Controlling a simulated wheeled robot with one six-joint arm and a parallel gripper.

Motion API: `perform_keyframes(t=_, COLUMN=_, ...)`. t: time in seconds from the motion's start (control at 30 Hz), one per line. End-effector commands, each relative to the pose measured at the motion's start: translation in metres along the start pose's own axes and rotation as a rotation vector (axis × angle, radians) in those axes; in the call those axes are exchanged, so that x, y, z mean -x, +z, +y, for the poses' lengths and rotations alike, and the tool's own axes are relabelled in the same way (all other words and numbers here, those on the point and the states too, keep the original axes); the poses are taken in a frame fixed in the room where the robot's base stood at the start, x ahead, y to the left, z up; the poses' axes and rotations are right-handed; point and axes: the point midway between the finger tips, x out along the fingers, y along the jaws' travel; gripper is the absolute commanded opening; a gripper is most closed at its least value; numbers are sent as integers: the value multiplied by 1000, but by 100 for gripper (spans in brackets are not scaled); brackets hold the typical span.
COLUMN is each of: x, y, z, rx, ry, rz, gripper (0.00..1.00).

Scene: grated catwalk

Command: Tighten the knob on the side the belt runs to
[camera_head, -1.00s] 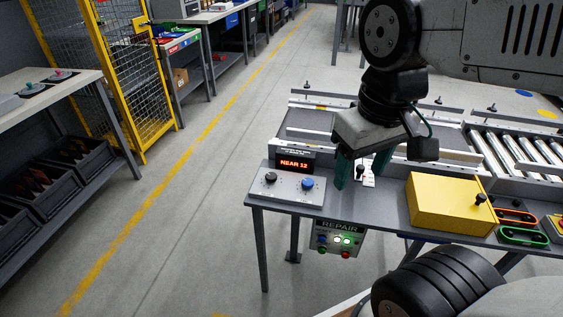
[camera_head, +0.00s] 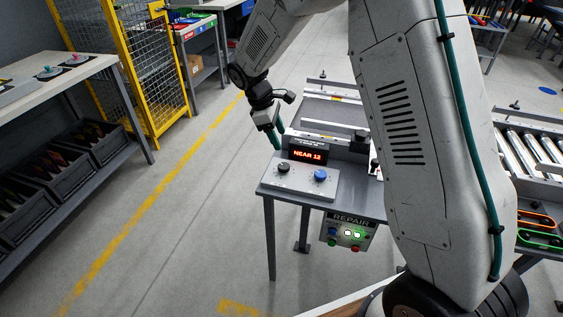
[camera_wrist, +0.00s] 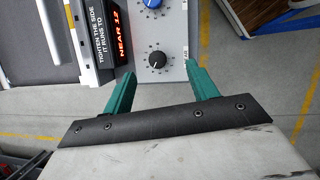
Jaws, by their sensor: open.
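A grey panel (camera_head: 300,184) at the table's left end carries a black knob (camera_head: 284,167) on the left and a blue knob (camera_head: 320,175) on the right. Behind them a display (camera_head: 307,155) reads "NEAR 12". In the wrist view the black knob (camera_wrist: 157,60) has a dial scale around it, and the blue knob (camera_wrist: 152,3) is cut by the top edge. The sign there reads "TIGHTEN THE SIDE IT RUNS TO". My gripper (camera_wrist: 160,70) is open and empty, its teal fingers on either side of the black knob in the picture; contact is not visible. The dark belt (camera_head: 335,112) lies behind the panel.
A REPAIR box (camera_head: 351,232) with lit green lights hangs under the table front. A roller conveyor (camera_head: 520,140) and orange and green handles (camera_head: 537,220) are at the right. My arm hides the table's middle. Floor left of the table is clear.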

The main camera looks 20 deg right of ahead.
Motion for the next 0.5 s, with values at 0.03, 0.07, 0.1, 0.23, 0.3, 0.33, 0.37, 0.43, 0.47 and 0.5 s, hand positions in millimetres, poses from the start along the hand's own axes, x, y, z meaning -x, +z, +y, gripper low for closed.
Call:
perform_keyframes(t=0.03, x=-15, y=-13, z=4, rx=37, ry=-2, rz=-13, gripper=58)
perform_keyframes(t=0.07, x=-21, y=-19, z=6, rx=57, ry=-2, rz=-19, gripper=58)
perform_keyframes(t=0.1, x=-29, y=-26, z=9, rx=80, ry=-1, rz=-26, gripper=58)
perform_keyframes(t=0.23, x=-45, y=-38, z=13, rx=125, ry=0, rz=-38, gripper=58)
perform_keyframes(t=0.3, x=-51, y=-40, z=14, rx=133, ry=1, rz=-40, gripper=58)
perform_keyframes(t=0.33, x=-54, y=-41, z=14, rx=134, ry=1, rz=-40, gripper=58)
perform_keyframes(t=0.37, x=-58, y=-41, z=14, rx=135, ry=0, rz=-41, gripper=58)
perform_keyframes(t=0.43, x=-68, y=-40, z=14, rx=135, ry=-1, rz=-42, gripper=58)
perform_keyframes(t=0.47, x=-73, y=-40, z=14, rx=135, ry=0, rz=-42, gripper=58)
perform_keyframes(t=0.5, x=-79, y=-39, z=14, rx=135, ry=0, rz=-42, gripper=58)
